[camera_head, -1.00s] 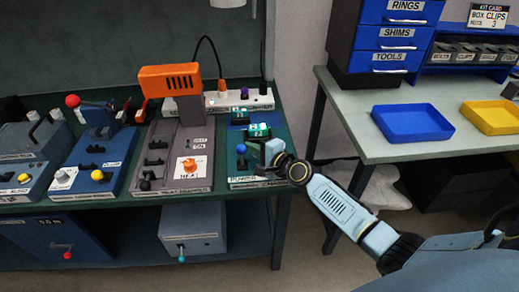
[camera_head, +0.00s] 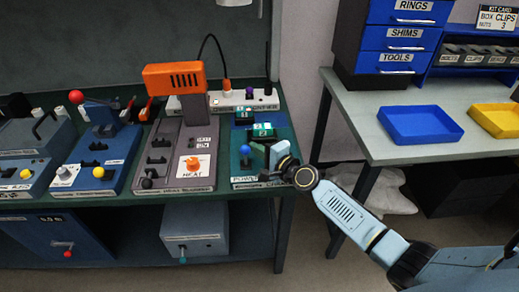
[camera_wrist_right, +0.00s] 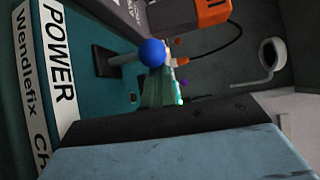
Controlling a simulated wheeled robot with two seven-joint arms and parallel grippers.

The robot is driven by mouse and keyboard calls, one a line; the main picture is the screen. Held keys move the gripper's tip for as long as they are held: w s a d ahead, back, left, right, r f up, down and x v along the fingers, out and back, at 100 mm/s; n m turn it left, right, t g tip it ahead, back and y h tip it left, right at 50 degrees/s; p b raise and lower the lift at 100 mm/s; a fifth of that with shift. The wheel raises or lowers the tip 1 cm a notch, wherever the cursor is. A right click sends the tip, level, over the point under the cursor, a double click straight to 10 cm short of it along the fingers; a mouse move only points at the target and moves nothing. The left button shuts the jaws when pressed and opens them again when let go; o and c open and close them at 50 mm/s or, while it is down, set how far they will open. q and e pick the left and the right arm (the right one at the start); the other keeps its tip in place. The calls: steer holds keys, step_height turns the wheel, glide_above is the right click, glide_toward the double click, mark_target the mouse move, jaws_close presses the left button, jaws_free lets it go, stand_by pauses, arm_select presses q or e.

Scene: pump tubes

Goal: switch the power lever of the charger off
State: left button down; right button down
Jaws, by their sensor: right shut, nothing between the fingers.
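The charger (camera_head: 259,179) is a teal unit at the right end of the bench. Its power lever has a blue ball knob (camera_head: 245,150) and stands up from the panel behind the "POWER" label. In the right wrist view, the blue ball (camera_wrist_right: 152,52) is on a grey stem, with the label (camera_wrist_right: 58,60) at the left. My right gripper (camera_head: 276,154) is shut and empty, just right of the lever. A gap shows between it and the ball in the head view. Its light blue body (camera_wrist_right: 180,155) fills the bottom of the wrist view. My left gripper is out of view.
Left of the charger stands a grey heater unit (camera_head: 172,170) with an orange head (camera_head: 174,78). Green-lit blocks (camera_head: 263,130) and a white power strip (camera_head: 232,98) are behind the lever. A table with a blue tray (camera_head: 418,142) stands to the right.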

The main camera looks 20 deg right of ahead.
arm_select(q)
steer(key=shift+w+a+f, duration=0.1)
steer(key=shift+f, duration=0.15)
arm_select(e)
steer(key=shift+s+a+f, duration=0.1)
steer(key=shift+s+a, duration=0.15)
steer(key=shift+a, duration=0.2)
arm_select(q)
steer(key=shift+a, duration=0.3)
arm_select(e)
steer(key=shift+s, duration=0.3)
steer(key=shift+s+a, duration=0.1)
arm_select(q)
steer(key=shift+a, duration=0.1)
arm_select(e)
steer(key=shift+s+d, duration=0.35)
steer(key=shift+s, duration=0.15)
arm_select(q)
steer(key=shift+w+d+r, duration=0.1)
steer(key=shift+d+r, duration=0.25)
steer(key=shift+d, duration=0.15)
arm_select(e)
steer(key=v, duration=1.2)
steer(key=shift+s, duration=0.1)
